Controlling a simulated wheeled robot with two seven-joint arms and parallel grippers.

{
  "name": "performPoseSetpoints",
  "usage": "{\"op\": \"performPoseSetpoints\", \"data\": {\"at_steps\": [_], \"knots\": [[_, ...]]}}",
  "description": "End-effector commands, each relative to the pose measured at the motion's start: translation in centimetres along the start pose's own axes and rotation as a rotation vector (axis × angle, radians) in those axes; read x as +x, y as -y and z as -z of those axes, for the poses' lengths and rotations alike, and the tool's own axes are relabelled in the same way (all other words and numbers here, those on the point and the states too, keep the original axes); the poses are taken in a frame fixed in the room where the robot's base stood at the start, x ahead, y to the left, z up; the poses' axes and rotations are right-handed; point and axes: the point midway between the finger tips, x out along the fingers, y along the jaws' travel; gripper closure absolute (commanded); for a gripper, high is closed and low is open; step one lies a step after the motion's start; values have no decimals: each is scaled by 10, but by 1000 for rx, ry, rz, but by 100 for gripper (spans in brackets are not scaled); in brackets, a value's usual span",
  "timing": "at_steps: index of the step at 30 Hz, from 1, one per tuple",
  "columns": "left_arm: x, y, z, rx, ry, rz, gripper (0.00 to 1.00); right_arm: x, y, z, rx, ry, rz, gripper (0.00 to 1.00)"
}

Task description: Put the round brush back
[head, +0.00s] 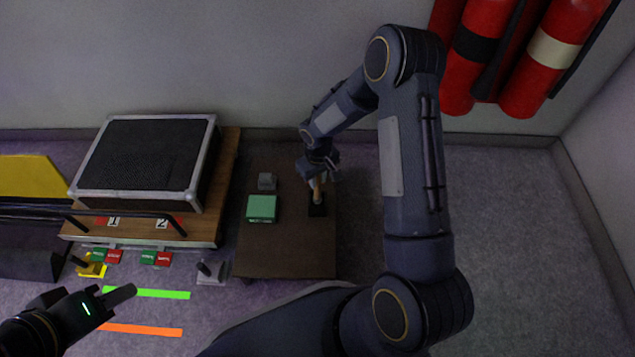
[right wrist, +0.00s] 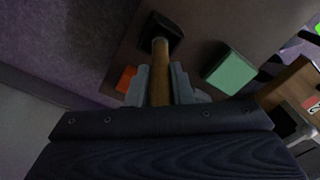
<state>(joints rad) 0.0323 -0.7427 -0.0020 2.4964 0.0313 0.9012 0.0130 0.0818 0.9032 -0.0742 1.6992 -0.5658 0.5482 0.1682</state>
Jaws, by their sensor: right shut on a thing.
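The round brush shows as a light wooden handle (head: 317,192) below my right gripper (head: 320,177). In the right wrist view the handle (right wrist: 160,75) lies between the two grey fingers of the right gripper (right wrist: 160,88), which are shut on it. The handle's far end meets a small black square holder (head: 317,210) on the brown board; the holder also shows in the right wrist view (right wrist: 163,28). I cannot tell how deep the brush sits in it, and its bristles are hidden. My left gripper (head: 125,293) is low at the left, away from the brush; its fingers overlap.
An orange piece (right wrist: 126,78) lies near the holder. A black-topped case (head: 145,155) stands left. Red cylinders (head: 480,50) hang at the back right. Floor at right is clear.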

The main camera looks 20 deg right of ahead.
Motion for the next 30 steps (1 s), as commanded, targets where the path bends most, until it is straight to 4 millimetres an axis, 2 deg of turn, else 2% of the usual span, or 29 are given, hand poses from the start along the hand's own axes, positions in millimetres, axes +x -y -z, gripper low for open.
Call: {"op": "performPoseSetpoints", "data": {"at_steps": [1,12,13,17,26,30], "knots": [[3,2,-2,0,0,0,64,7,0,0,0,0,0,100],[5,2,-3,0,0,0,64,10,0,0,0,-1,0,100],[4,2,-2,0,0,0,64,8,0,0,0,-1,0,76],[4,2,-2,0,0,0,64,8,0,0,0,0,0,59],[2,1,-1,0,0,0,64,6,0,0,0,-1,0,58],[-4,-2,2,0,0,0,64,-8,0,1,1,-3,0,58]]}}
